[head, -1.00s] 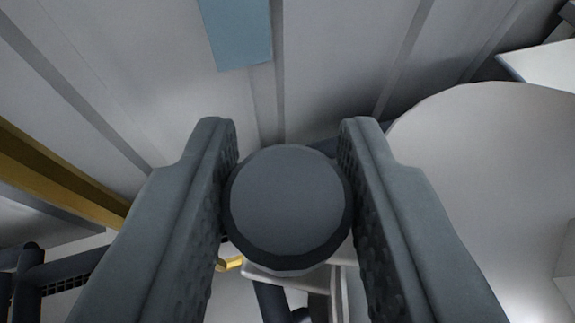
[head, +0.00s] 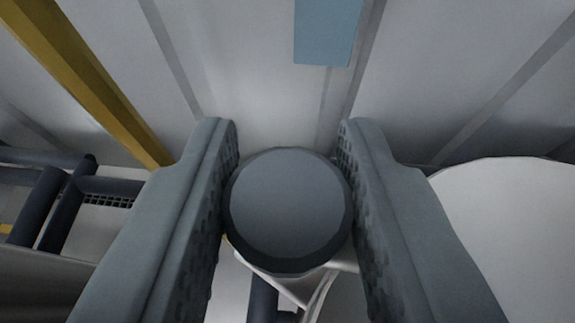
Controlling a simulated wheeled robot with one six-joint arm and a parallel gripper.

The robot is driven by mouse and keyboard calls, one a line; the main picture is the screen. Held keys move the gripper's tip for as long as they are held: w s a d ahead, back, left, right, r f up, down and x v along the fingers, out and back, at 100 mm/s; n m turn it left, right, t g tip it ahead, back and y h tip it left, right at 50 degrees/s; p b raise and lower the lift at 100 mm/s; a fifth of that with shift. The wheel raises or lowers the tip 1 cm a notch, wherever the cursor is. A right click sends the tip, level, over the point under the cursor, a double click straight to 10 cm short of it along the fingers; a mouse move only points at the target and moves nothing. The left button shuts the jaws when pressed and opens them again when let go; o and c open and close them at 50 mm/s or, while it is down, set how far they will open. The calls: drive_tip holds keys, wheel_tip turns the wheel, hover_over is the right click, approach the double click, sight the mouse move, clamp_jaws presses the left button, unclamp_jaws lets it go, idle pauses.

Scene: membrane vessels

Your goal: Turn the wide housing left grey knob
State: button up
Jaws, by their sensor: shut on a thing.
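The round grey knob (head: 288,205) with a darker rim is in the middle of the head view, seen face on. My gripper (head: 288,150) has one finger on each side of it, with textured pads against its left and right edges. The gripper is shut on the knob. The knob's stem and most of what lies behind it are hidden. A large pale rounded body (head: 505,235) shows at the right; I cannot tell whether it is the wide housing.
A yellow beam (head: 95,80) runs diagonally at the upper left. Dark pipes or rails (head: 55,200) lie at the left. A pale panelled surface (head: 240,60) with a blue plate (head: 328,30) fills the background above. A white curved piece (head: 290,282) shows below the knob.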

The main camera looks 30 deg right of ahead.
drive_tip(key=shift+f, duration=0.1)
idle(0.6)
drive_tip(key=o, duration=1)
drive_tip(key=shift+s, duration=0.1)
drive_tip(key=v, duration=1.7)
drive_tip(key=shift+s+d, duration=0.1)
drive_tip(key=shift+s, duration=0.2)
